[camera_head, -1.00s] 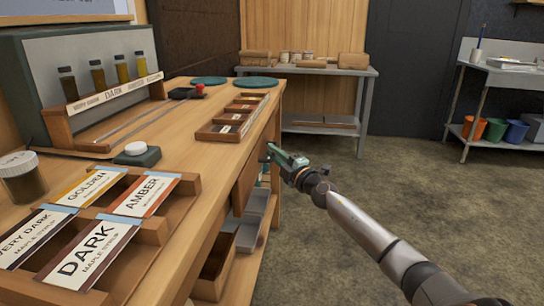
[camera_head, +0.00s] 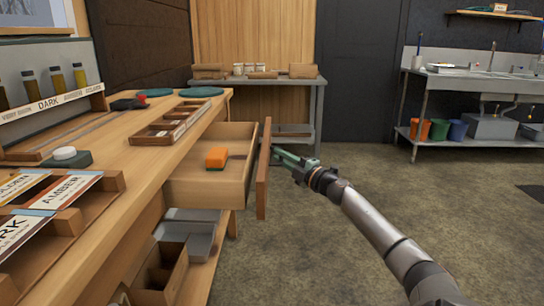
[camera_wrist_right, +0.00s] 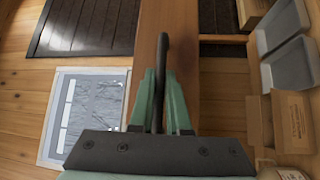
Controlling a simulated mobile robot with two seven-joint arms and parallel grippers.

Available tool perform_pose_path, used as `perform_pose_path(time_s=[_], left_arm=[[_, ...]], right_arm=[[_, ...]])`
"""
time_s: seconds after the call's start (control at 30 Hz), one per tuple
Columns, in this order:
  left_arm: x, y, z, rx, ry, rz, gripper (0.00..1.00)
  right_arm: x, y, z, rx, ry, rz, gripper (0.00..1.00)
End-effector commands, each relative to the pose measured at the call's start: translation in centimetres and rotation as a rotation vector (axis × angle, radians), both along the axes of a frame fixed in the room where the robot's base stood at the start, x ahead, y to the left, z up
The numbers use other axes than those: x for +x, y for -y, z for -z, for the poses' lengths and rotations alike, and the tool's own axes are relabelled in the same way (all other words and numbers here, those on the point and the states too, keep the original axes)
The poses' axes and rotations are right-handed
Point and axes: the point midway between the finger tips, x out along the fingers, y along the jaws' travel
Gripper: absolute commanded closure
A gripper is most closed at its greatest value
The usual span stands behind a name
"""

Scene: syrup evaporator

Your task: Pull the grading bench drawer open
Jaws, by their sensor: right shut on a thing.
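The grading bench (camera_head: 130,165) runs along the left of the head view. Its wooden drawer (camera_head: 262,175) stands well out from the bench side, with its inside showing. My right gripper (camera_head: 281,156) is at the outer face of the drawer front. In the right wrist view the green fingers of the gripper (camera_wrist_right: 160,90) are shut on the dark drawer handle (camera_wrist_right: 162,55), a bar on the wooden front. My left gripper is in neither view.
An orange block (camera_head: 216,157) lies in the drawer. Grey trays (camera_head: 190,236) and a cardboard box (camera_head: 160,278) sit on the shelf below. Label cards (camera_head: 66,190) and a divided tray (camera_head: 172,125) are on the bench top. The floor (camera_head: 330,260) to the right is clear.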

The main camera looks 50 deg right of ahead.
Motion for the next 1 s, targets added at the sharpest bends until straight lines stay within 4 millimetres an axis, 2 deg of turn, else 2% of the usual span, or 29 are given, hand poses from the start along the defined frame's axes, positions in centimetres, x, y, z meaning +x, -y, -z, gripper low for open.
perform_pose_path(time_s=[0.2, 0.63, 0.67, 0.7, 0.9, 1.0], left_arm=[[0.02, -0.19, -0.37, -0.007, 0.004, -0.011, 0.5], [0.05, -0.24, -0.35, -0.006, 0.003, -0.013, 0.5], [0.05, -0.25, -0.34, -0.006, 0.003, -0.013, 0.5], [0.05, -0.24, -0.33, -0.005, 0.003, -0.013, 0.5], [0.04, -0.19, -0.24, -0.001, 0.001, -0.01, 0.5], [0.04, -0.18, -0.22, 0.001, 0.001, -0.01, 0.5]], right_arm=[[-0.63, 0.5, -0.02, 0.001, 0.0, -0.001, 1.0], [-0.72, 0.6, 0.0, 0.001, 0.001, 0.001, 1.0], [-0.72, 0.6, 0.0, 0.001, 0.001, 0.001, 0.82], [-0.72, 0.6, 0.0, 0.001, 0.001, 0.001, 0.77], [-0.71, 0.6, 0.0, 0.001, 0.001, 0.001, 0.55], [-0.71, 0.6, 0.0, 0.001, 0.001, 0.001, 0.55]])
